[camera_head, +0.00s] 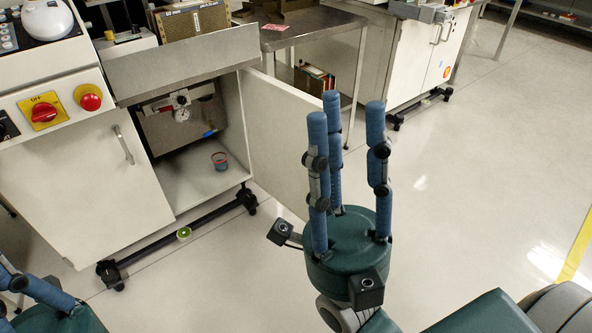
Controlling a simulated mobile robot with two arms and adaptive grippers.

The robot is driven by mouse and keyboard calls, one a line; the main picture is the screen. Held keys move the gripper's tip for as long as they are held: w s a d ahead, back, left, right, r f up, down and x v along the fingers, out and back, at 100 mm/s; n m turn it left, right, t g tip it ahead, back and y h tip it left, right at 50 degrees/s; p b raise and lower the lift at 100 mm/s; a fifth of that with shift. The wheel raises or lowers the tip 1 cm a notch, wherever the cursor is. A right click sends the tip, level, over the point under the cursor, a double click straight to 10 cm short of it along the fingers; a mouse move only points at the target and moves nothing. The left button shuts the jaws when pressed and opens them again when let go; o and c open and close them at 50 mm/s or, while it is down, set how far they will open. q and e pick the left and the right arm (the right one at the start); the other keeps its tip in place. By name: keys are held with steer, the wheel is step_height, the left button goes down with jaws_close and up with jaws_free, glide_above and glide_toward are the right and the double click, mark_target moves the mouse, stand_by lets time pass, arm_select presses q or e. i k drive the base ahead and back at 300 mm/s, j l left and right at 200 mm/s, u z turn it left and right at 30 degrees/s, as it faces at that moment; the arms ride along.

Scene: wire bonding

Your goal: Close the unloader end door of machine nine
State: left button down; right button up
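The machine's white cabinet (75,190) stands at the left. Its right-hand end door (276,140) is swung open, reaching toward the front right from the hinge side of the opening. The opening (192,180) shows a gauge and a small cup inside. A second door with a vertical handle, to the left, is shut. My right gripper (347,115) is in front of the open door, its blue fingers pointing up and spread apart with nothing between them. It covers the door's right edge in the picture; I cannot tell if it touches. My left gripper (30,285) shows only partly at the lower left corner.
A red emergency button (90,97) and a red rotary switch (43,111) sit on the machine's front. A steel table (310,25) stands behind the door. Another white cabinet (428,55) is farther back. The floor at right is clear.

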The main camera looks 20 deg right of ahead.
mark_target(276, 112)
steer(key=l+u, duration=0.15)
steer(key=u, duration=1.3)
steer(key=l, duration=1)
steer(key=k+l, duration=0.15)
steer(key=l, duration=1.85)
steer(key=k+l, duration=0.15)
steer(key=l, duration=0.85)
steer(key=k+l+u, duration=0.1)
steer(key=l, duration=0.2)
steer(key=k+l+u, duration=0.1)
steer(key=l, duration=0.25)
steer(key=k+l+u, duration=0.1)
steer(key=k+l, duration=0.2)
